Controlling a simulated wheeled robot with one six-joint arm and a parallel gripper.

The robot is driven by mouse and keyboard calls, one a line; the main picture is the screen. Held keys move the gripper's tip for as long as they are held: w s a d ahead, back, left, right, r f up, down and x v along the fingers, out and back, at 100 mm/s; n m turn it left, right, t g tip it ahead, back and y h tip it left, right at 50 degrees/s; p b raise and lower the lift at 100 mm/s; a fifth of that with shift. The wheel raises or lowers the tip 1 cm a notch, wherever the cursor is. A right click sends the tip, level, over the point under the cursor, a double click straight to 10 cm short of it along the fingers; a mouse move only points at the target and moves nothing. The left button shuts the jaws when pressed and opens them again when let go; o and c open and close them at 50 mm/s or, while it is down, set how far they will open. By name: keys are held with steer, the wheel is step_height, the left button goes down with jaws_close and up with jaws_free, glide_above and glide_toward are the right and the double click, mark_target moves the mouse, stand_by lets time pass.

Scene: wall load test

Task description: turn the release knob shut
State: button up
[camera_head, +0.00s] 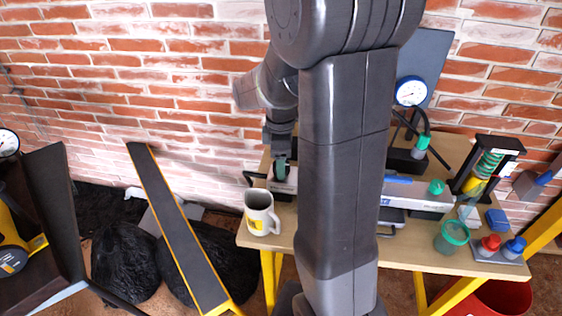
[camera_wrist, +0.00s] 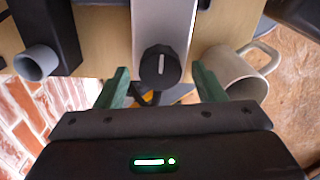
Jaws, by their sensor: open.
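The release knob (camera_wrist: 160,66) is black with a white line that runs nearly upright in the wrist view. It sits on the near end of a silver pump body (camera_wrist: 165,22). My gripper (camera_wrist: 160,74) is open, with one green finger on each side of the knob and a visible gap on both sides. In the head view my gripper (camera_head: 281,168) is at the left end of the pump body (camera_head: 418,197). My arm hides the middle of the pump, and the knob cannot be made out clearly there.
A white mug (camera_head: 261,213) stands close to my gripper; it also shows in the wrist view (camera_wrist: 232,74). The brick wall is close behind the bench (camera_head: 400,250).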

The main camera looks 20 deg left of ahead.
steer(key=shift+f, duration=0.35)
steer(key=c, duration=1)
